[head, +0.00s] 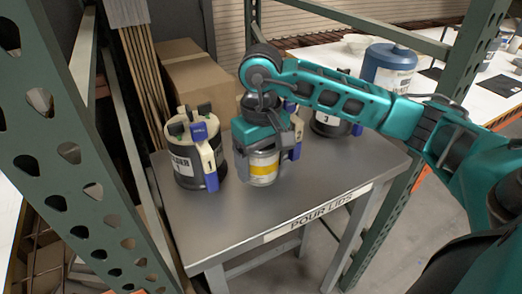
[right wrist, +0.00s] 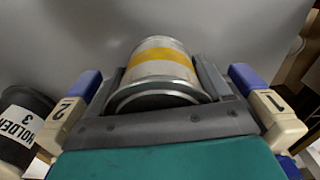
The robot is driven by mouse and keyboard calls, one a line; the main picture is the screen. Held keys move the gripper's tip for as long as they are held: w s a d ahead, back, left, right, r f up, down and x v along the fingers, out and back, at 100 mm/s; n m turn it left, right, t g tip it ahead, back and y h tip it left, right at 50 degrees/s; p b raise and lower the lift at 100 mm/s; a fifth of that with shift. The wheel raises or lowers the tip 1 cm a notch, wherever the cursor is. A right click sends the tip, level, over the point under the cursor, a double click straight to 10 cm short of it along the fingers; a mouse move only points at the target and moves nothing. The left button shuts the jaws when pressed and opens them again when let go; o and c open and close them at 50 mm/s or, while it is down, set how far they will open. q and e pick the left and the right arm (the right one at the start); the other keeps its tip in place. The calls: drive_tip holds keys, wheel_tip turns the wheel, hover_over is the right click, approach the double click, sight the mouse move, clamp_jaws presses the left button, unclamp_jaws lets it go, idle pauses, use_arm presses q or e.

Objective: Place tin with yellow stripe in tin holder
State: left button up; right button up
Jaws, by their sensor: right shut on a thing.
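The tin with a yellow stripe (head: 263,169) is a silver can with its yellow band showing. My right gripper (head: 262,148) is shut on it from above, and the tin hangs or stands upright over the front middle of the grey table. In the right wrist view the tin (right wrist: 160,65) sits between the two grey fingers. A black and cream holder with blue-tipped handle (head: 187,165) stands left of the tin. The holder marked 2 (head: 297,142) is mostly hidden behind my gripper. The holder marked 3 (head: 329,122) stands behind my arm; it also shows in the right wrist view (right wrist: 20,125). My left gripper is out of view.
The grey table (head: 215,225) has a front-edge label reading POUR LIDS. Green rack posts (head: 75,150) stand left and right of it. Cardboard boxes (head: 200,85) are behind. A white bench at the back right bears a blue-lidded container (head: 388,68). The table's front is clear.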

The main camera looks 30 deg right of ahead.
sight(261, 174)
drive_tip(key=shift+f, duration=1.8)
drive_tip(key=shift+f, duration=0.15)
drive_tip(key=o, duration=1.7)
